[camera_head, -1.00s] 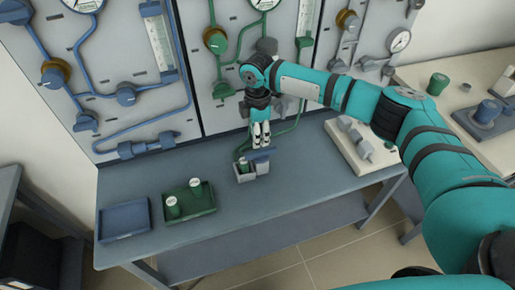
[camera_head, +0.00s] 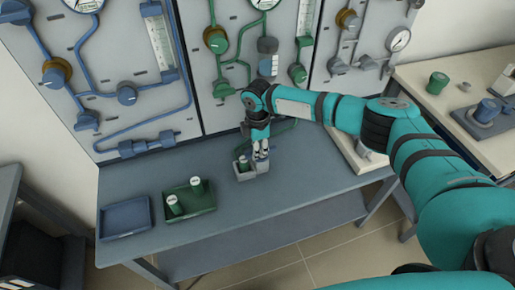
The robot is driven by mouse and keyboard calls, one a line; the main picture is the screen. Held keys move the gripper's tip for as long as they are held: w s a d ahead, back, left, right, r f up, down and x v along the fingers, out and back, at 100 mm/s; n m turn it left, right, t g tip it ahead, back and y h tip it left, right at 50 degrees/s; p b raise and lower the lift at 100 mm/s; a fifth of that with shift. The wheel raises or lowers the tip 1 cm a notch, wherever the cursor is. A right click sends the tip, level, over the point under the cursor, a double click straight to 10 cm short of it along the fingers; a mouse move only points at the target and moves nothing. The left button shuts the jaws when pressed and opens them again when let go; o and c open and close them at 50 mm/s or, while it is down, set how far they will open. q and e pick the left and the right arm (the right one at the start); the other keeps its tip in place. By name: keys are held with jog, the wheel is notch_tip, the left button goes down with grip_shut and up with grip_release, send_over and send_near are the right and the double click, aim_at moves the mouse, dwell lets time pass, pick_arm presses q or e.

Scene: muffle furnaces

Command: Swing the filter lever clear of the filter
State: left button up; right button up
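The grey filter holder (camera_head: 244,175) sits on the bench, with a green filter (camera_head: 243,162) with a pale top standing in its left part. My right gripper (camera_head: 261,156) points down over the right part of the holder, beside the filter. Its fingers are close together and small, so I cannot tell whether they are open or shut on something. The blue filter lever does not show clearly; the gripper covers the place where it was. My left gripper is not in view.
A green tray (camera_head: 205,205) holds two green filters (camera_head: 174,204). An empty blue tray (camera_head: 125,218) is to its left. Panels with pipes and knobs stand behind the bench (camera_head: 290,190). The bench front is clear.

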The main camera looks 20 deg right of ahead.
grip_shut()
jog(key=shift+w+r+m+p, duration=0.1)
jog(key=shift+r+m+p, duration=0.05)
jog(key=shift+m+p, duration=1.15)
jog(key=m+p, duration=0.1)
jog(key=m, duration=0.1)
jog(key=m+p, duration=0.2)
jog(key=m, duration=0.1)
jog(key=shift+w+d+m, duration=0.1)
jog(key=shift+w+m, duration=0.1)
jog(key=shift+m, duration=0.1)
jog(key=m+p, duration=0.1)
jog(key=m, duration=0.1)
jog(key=m+p, duration=0.2)
jog(key=m, duration=0.1)
jog(key=shift+w+d, duration=0.2)
jog(key=m, duration=0.2)
jog(key=m+p, duration=0.1)
jog(key=m, duration=0.1)
jog(key=shift+w+d+m, duration=0.1)
jog(key=shift+d+m, duration=0.1)
jog(key=shift+m, duration=0.1)
jog(key=shift+p, duration=0.3)
